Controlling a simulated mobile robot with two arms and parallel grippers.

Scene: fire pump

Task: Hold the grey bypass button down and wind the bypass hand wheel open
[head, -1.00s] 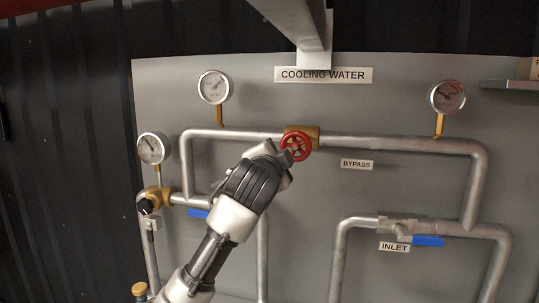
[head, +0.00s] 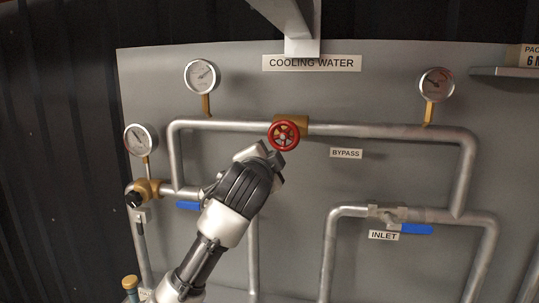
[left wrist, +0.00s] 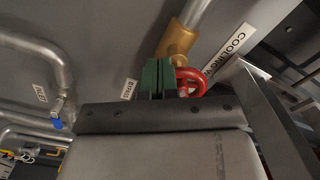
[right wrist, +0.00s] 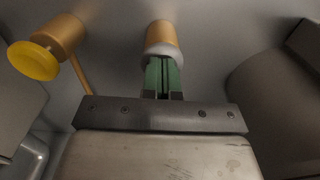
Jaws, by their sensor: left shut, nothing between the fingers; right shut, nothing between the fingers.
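The red bypass hand wheel (head: 284,134) sits on a brass valve on the upper pipe, above the BYPASS label (head: 346,153). My left gripper (head: 264,152) is shut and empty just below and left of the wheel. In the left wrist view, its green fingers (left wrist: 157,79) are close beside the wheel's rim (left wrist: 190,82); I cannot tell if they touch. In the right wrist view, my right gripper (right wrist: 163,77) is shut, its fingertips at a grey button (right wrist: 161,50) on a brass-coloured body. Contact, and whether the button is pressed in, cannot be told. My right gripper is outside the head view.
A yellow knob (right wrist: 33,61) on a brass-coloured post stands left of my right gripper. Gauges (head: 141,139) and pipes with blue-handled valves (head: 417,229) are on the grey panel. A grey beam (head: 299,25) hangs above the wheel.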

